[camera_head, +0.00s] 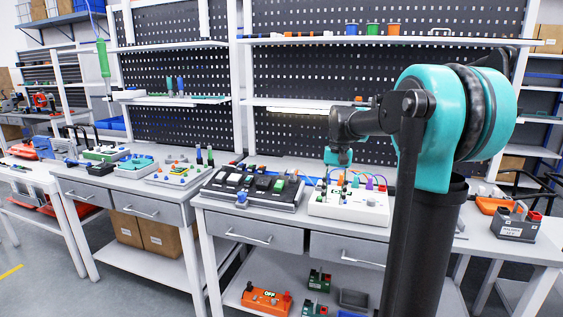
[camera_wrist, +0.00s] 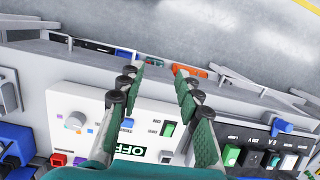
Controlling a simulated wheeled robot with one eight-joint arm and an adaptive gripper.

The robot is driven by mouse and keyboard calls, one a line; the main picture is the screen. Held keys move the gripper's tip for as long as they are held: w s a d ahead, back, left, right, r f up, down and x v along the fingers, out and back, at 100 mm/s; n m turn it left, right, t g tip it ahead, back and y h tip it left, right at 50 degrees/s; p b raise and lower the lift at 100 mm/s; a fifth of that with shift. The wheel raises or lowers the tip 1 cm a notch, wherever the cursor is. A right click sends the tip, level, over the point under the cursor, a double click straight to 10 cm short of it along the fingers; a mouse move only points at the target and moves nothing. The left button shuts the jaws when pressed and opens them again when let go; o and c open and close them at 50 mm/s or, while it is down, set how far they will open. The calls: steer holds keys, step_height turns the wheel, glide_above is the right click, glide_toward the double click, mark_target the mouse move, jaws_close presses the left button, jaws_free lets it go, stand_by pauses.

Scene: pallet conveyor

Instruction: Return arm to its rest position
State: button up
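My arm, teal and black, rises at the right of the head view and bends over the workbench. My gripper (camera_head: 338,157) hangs down above the white control panel (camera_head: 350,210), with its fingers hard to make out there. In the wrist view my gripper (camera_wrist: 157,76) shows two green-padded fingers standing apart with nothing between them. The white panel also shows in the wrist view (camera_wrist: 75,105), below the fingers, with a green switch and an OFF label. No contact between fingers and panel is visible.
A black switch panel (camera_head: 252,188) lies left of the white panel on the bench (camera_head: 225,211). Perforated boards and shelves rise behind. An orange box (camera_head: 266,299) sits on the lower shelf. Open floor lies at the front left.

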steer(key=s+d+f+n+t, duration=0.2)
steer(key=s+f+t, duration=0.3)
steer(key=s+f, duration=1.6)
steer(key=shift+s+d+n+t+h, duration=0.2)
steer(key=shift+s+n+t+h, duration=0.1)
steer(key=shift+s+n+h, duration=0.15)
